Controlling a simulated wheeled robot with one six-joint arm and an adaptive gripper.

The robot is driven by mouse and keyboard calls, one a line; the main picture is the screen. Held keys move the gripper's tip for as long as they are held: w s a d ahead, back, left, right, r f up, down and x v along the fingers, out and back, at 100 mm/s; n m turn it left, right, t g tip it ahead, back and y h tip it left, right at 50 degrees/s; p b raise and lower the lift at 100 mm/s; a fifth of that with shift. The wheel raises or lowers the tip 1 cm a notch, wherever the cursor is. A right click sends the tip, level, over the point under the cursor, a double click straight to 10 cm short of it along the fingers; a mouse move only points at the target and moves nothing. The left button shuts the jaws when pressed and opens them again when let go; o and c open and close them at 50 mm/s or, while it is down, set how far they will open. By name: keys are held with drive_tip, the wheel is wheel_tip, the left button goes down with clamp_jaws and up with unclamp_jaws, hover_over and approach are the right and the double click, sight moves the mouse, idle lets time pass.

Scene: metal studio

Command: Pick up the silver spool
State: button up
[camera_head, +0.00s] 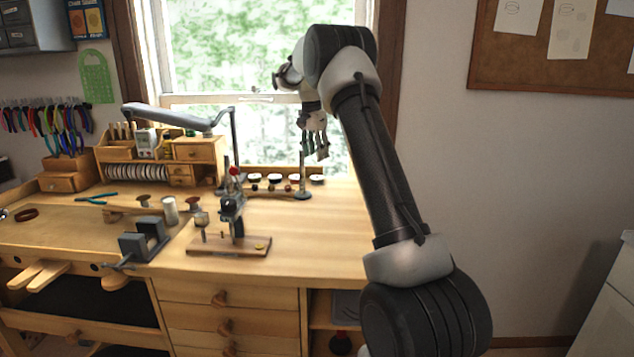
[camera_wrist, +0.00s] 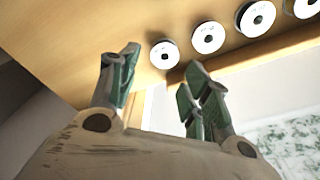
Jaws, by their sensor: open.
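Several round spools with pale faces and dark centres stand in a row at the back of the bench under the window; the rightmost one (camera_head: 316,178) is nearest below my gripper (camera_head: 314,148). The wrist view shows the row too, with one small spool (camera_wrist: 164,54) just beyond the gap between my fingers and larger ones, such as this spool (camera_wrist: 208,37), to its right. I cannot tell which spool is the silver one. My gripper, also in the wrist view (camera_wrist: 161,64), is open and empty, above the bench's back edge and apart from the spools.
A thin dark post on a round base (camera_head: 303,193) stands close below my gripper. A wooden organizer (camera_head: 196,150) with a lamp arm is to the left. A small drill press (camera_head: 232,215) and a grey vise (camera_head: 145,240) stand further forward. The bench's right front is clear.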

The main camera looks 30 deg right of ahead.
sight(317, 180)
drive_tip(key=shift+m, duration=0.4)
drive_tip(key=f, duration=0.3)
drive_tip(key=w+d+f, duration=0.1)
drive_tip(key=f, duration=0.5)
drive_tip(key=shift+w+d+f, duration=0.2)
drive_tip(key=shift+w+f, duration=0.05)
drive_tip(key=shift+f, duration=0.15)
drive_tip(key=c, duration=0.7)
